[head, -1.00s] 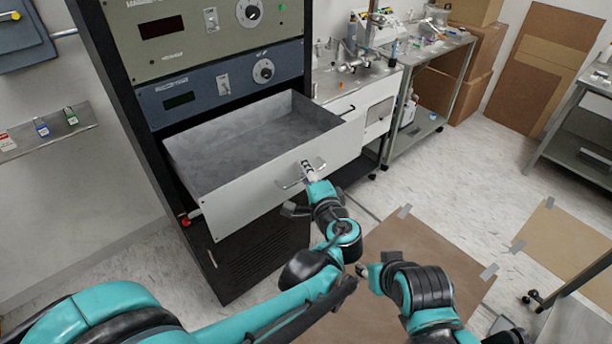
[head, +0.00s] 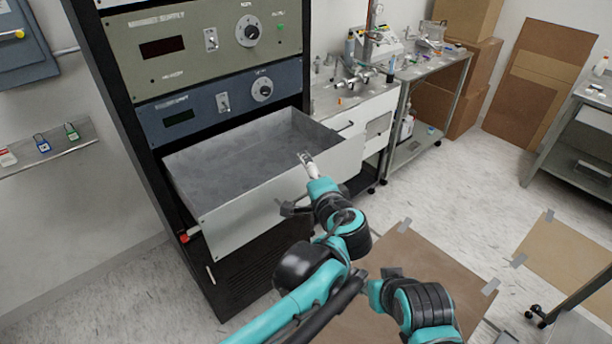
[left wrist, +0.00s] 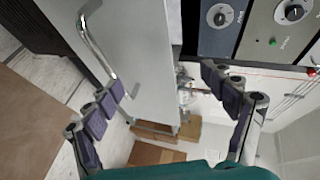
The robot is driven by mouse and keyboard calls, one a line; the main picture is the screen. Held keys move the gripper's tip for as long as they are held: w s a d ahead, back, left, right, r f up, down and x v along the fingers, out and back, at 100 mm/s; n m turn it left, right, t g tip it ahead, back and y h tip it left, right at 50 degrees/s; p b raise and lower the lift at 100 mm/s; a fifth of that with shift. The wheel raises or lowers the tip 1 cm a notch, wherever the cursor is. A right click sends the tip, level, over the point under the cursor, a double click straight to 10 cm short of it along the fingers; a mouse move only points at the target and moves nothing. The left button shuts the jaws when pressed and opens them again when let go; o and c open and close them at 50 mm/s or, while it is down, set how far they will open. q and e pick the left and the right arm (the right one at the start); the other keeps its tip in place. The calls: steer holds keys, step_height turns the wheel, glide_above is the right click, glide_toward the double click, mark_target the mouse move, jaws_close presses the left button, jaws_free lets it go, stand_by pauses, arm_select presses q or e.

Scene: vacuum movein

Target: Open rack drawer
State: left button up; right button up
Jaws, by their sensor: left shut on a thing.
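The rack drawer (head: 300,131) is a grey open tray pulled well out of the black rack, with a pale front panel (head: 240,219). My left gripper (head: 300,182) is at the drawer front near its top edge, shut on the drawer; its exact contact is unclear. In the left wrist view my left gripper (left wrist: 168,98) has widely spaced fingers. The front panel (left wrist: 150,65) shows between and beyond them, and the metal handle (left wrist: 92,42) runs down to the left finger. In the head view my gripper mostly hides the handle. My right gripper (head: 366,284) is low, its fingers hard to make out.
Green and blue instrument panels (head: 150,85) sit above the drawer in the rack. A steel bench (head: 345,100) with equipment stands close on the drawer's right. A cardboard sheet (head: 410,265) is taped to the floor in front. A shelf with padlocks (head: 43,146) is at the left.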

arm_select(q)
steer(key=shift+s+r, duration=0.25)
steer(key=shift+s, duration=0.45)
steer(key=c, duration=0.8)
steer(key=shift+s+a, duration=0.1)
steer(key=shift+s, duration=0.15)
steer(key=shift+c, duration=1.3)
steer(key=s+d+p, duration=0.1)
steer(key=s+p, duration=0.1)
steer(key=s, duration=0.4)
steer(key=shift+s+d+r, duration=0.25)
steer(key=shift+r, duration=0.05)
steer(key=shift+a, duration=0.1)
